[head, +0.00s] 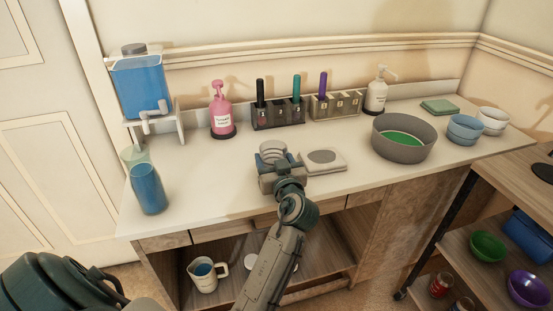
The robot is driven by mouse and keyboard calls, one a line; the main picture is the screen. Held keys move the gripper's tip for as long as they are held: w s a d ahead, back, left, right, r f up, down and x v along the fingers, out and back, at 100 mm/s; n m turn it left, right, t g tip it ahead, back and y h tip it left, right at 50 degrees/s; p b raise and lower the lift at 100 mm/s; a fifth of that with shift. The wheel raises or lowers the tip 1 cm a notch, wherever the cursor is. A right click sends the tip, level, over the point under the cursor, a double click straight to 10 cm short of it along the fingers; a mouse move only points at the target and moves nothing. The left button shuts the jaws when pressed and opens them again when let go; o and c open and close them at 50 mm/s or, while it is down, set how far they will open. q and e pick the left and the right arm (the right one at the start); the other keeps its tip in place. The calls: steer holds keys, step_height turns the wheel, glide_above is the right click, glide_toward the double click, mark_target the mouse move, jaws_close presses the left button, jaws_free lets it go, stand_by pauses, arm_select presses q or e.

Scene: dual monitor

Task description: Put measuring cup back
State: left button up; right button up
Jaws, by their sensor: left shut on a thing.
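A white measuring cup (203,274) with a handle and blue contents stands upright on the lower shelf under the counter. My left gripper (275,168) is over the counter, near its front edge, and is shut on a small pale, ribbed, round thing (272,151). The gripper body hides the lower part of that thing, so I cannot tell exactly what it is or whether it touches the counter. A flat, pale scale-like device (322,169) lies just right of the gripper. My right gripper is not in view.
A dispenser (142,86) with blue liquid stands at the back left, above a tall blue vessel (149,189). A pink bottle (221,116), numbered racks (280,118) and a white pump bottle (376,97) line the back. A grey bowl (402,151) stands right. A wooden cart (520,185) stands beside the counter.

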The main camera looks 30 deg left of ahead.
arm_select(q)
steer(key=shift+a+f, duration=0.1)
steer(key=shift+d, duration=0.2)
steer(key=o, duration=1.1)
steer(key=shift+a, duration=0.1)
